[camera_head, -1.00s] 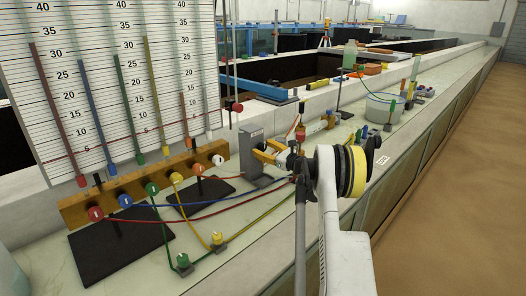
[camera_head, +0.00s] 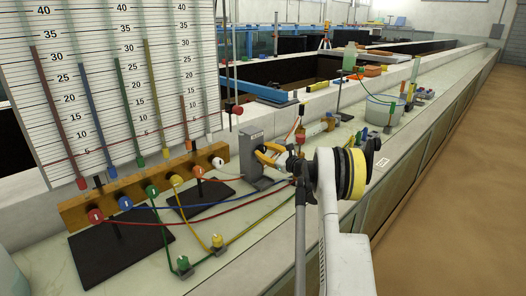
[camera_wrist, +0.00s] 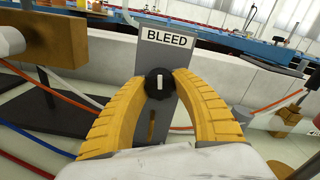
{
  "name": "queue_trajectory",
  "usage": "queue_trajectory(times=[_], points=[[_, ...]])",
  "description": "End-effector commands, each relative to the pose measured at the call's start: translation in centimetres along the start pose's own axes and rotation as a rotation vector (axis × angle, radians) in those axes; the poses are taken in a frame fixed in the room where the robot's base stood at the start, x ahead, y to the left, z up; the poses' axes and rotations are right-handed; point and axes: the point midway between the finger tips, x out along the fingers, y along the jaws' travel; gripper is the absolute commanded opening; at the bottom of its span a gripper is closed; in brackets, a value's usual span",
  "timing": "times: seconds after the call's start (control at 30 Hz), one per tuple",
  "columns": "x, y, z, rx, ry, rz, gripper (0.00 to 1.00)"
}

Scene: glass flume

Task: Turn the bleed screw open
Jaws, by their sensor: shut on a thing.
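The bleed screw (camera_wrist: 160,83) is a black knob with a white line, on the face of a grey upright block (camera_head: 250,149) labelled BLEED. In the wrist view the white line stands about upright. My gripper (camera_wrist: 160,86) has its two yellow fingers on both sides of the knob and is shut on it. In the head view my gripper (camera_head: 266,155) reaches to the block from the right, and the knob is hidden behind the fingers.
Left of the block stands a wooden manifold (camera_head: 140,187) with coloured knobs below a scaled tube board (camera_head: 115,80). Red, blue, green and yellow tubes run across the bench. A bucket (camera_head: 383,110) stands farther along at the right.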

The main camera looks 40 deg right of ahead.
Motion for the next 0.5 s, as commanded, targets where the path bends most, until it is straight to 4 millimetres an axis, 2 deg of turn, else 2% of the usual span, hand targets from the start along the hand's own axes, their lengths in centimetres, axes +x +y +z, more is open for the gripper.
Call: queue_trajectory(times=[0.5], points=[[-0.01,-0.04,0.0,-0.478,0.0,0.0,0.01]])
